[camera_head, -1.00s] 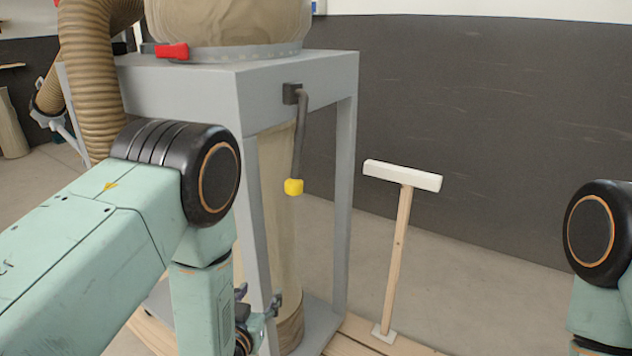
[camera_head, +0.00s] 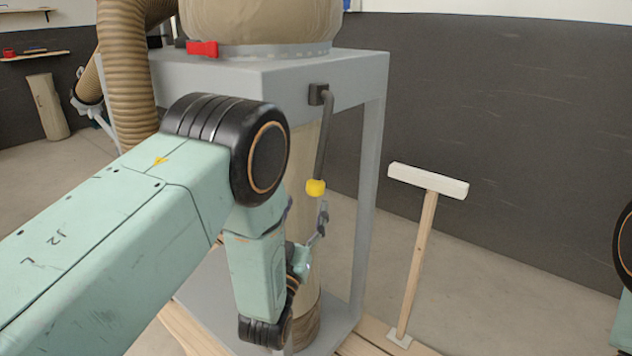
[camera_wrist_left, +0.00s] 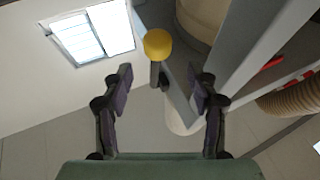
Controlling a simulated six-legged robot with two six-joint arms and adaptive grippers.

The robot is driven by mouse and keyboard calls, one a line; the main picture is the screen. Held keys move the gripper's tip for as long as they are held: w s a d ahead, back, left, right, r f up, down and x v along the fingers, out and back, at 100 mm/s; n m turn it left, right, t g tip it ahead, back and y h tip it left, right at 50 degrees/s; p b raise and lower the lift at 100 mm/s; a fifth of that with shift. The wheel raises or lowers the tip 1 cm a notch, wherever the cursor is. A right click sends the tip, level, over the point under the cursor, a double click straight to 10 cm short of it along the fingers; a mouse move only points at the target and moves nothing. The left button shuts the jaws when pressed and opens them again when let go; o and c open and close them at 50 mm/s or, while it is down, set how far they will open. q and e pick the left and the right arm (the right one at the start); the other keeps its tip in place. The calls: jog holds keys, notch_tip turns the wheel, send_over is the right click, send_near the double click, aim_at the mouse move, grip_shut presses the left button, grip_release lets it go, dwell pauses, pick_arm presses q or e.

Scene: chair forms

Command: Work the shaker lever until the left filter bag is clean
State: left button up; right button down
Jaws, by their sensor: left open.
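The shaker lever (camera_head: 326,135) is a dark bent rod hanging from a pivot on the grey frame, with a yellow knob (camera_head: 315,187) at its lower end. Its yellow knob also shows in the left wrist view (camera_wrist_left: 158,43), ahead of the fingers. My right gripper is not in view.
The grey frame (camera_head: 372,190) stands around the bag. A red clamp (camera_head: 203,48) sits on its top, beside a ribbed hose (camera_head: 124,80). A wooden T-shaped stand (camera_head: 428,181) is to the right. Floor between it and the wall is clear.

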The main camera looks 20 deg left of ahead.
aim_at(311, 190)
pick_arm(q)
jog(key=x, duration=0.6)
jog(key=shift+w+f, duration=0.1)
jog(key=shift+w, duration=0.45)
jog(key=shift+w+d+r, duration=0.2)
jog(key=shift+w+r, duration=0.05)
jog(key=shift+r, duration=0.1)
jog(key=shift+w+f, duration=0.1)
jog(key=shift+w, duration=0.05)
jog(key=shift+a, duration=0.2)
jog(key=c, duration=0.4)
jog(key=shift+d, duration=0.2)
jog(key=shift+c, duration=1.4)
grip_shut()
